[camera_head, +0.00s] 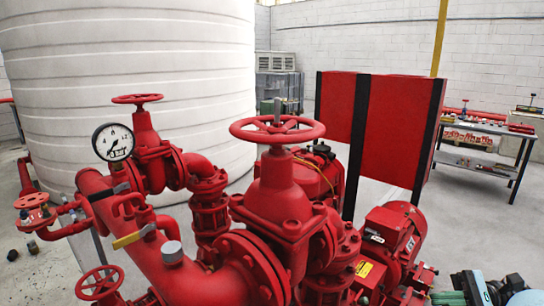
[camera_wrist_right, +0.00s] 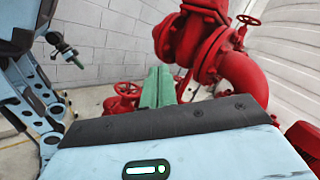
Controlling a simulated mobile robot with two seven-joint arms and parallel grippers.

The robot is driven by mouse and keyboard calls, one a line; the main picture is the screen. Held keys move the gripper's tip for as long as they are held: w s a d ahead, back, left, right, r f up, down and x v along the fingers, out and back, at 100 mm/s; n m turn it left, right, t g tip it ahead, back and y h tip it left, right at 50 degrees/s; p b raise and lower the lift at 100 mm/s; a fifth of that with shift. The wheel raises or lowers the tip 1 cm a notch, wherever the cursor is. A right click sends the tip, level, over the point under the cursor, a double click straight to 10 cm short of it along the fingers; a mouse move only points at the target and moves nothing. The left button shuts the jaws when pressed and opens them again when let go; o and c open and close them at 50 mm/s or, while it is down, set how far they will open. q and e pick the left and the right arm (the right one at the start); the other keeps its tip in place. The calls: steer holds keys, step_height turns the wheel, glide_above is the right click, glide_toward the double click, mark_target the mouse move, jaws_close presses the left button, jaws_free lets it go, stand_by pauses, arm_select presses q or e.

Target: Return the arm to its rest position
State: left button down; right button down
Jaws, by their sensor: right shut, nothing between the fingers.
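My right gripper shows at the bottom right corner of the head view, where its blue and dark body (camera_head: 478,287) is cut off by the frame edge. In the right wrist view its green fingers (camera_wrist_right: 157,87) are together with nothing between them. It is apart from the red pump motor (camera_head: 395,237), to the right of it in the head view. Light blue links of my own show at the left of the wrist view. A small dark part with a greenish tip (camera_wrist_right: 65,48) there may be my left gripper; its jaws are too small to judge.
A large red gate valve (camera_head: 283,190) with a handwheel, pipes and a pressure gauge (camera_head: 113,142) fill the middle and left. A white tank (camera_head: 190,80) stands behind. A red cabinet (camera_head: 395,120) and a work table (camera_head: 480,128) are farther back. Grey floor is free at right.

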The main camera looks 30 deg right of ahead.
steer(key=w+a+f+m+t+h, duration=0.45)
steer(key=f+m+h, duration=0.2)
steer(key=m, duration=0.95)
steer(key=w+a+f+m+t+h, duration=0.3)
steer(key=w+a+f+m+h, duration=0.3)
steer(key=m, duration=0.9)
steer(key=s+a+f+m+g+h, duration=0.2)
steer(key=s+a+f+m+g, duration=0.2)
steer(key=s+a+f+m, duration=0.35)
steer(key=s+a+f+m+g+h, duration=0.1)
steer(key=s+a+f+m+g, duration=0.35)
steer(key=s+f+m, duration=0.4)
steer(key=a+f+m, duration=0.2)
steer(key=a+m, duration=0.4)
steer(key=a, duration=0.5)
steer(key=shift+w, duration=0.45)
